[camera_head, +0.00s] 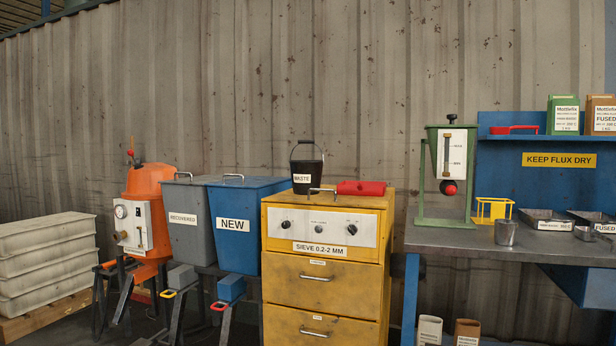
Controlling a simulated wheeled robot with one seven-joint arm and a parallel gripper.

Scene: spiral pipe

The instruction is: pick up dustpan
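Two red things could be the dustpan, and I cannot tell for certain which it is. A wide, flat red pan-like thing (361,188) lies on top of the yellow sieve cabinet (324,262), right of the black waste bucket. A smaller red thing with a handle-like part (513,129) lies on the blue shelf at the right, left of the green carton. Both appear uncovered from this side. My gripper is not in view.
The black WASTE bucket (307,171) stands on the cabinet. Left are blue NEW (240,225) and grey RECOVERED (186,228) bins and an orange machine (146,215). The grey workbench (450,236) at right bears a green dispenser (450,160), a metal cup (506,232) and trays.

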